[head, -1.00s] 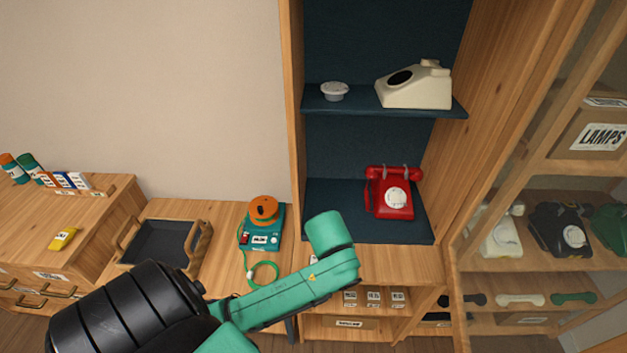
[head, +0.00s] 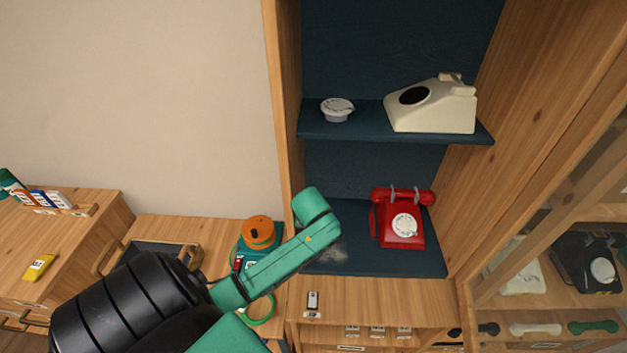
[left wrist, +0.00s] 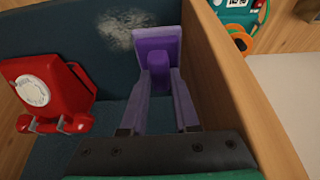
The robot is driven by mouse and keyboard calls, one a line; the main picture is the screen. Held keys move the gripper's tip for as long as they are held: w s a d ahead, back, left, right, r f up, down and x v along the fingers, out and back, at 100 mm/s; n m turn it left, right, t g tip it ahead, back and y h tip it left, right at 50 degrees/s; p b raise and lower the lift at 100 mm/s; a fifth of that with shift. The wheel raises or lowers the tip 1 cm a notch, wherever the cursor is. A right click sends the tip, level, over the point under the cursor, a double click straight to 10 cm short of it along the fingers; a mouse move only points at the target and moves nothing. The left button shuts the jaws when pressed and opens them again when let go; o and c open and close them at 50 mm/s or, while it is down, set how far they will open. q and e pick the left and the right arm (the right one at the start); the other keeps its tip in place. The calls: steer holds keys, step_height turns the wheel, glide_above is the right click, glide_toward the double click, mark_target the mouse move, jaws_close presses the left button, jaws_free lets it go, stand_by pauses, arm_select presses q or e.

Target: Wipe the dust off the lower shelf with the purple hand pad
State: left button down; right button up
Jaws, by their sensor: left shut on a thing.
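The lower shelf (head: 375,264) is a dark blue board in the wooden cabinet. A grey dust patch (head: 332,251) lies on its left part and also shows in the left wrist view (left wrist: 118,26). My left gripper (left wrist: 160,82) is shut on the purple hand pad (left wrist: 158,42), whose flat face points away from the gripper. The pad is close beside the dust patch, near the cabinet's side wall; I cannot tell whether it touches the shelf. In the head view my green forearm hides the gripper and pad. My right gripper is not in view.
A red dial phone (head: 402,222) stands on the lower shelf, right of the dust. The upper shelf (head: 360,130) above holds a cream phone (head: 435,108) and a small white dial (head: 337,109). The cabinet's left side panel (head: 283,110) stands close to my arm.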

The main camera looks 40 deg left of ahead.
arm_select(q)
steer(key=shift+w+a+f, duration=0.2)
steer(key=shift+w+a, duration=0.15)
steer(key=f, duration=0.4)
steer(key=shift+s+d+f, duration=0.2)
steer(key=shift+s+f, duration=0.05)
steer(key=shift+f, duration=0.05)
steer(key=shift+w+a+f, duration=0.1)
steer(key=shift+w+f, duration=0.05)
steer(key=shift+f, duration=0.35)
steer(key=shift+f, duration=0.25)
steer(key=shift+f+b, duration=0.6)
steer(key=shift+f, duration=0.1)
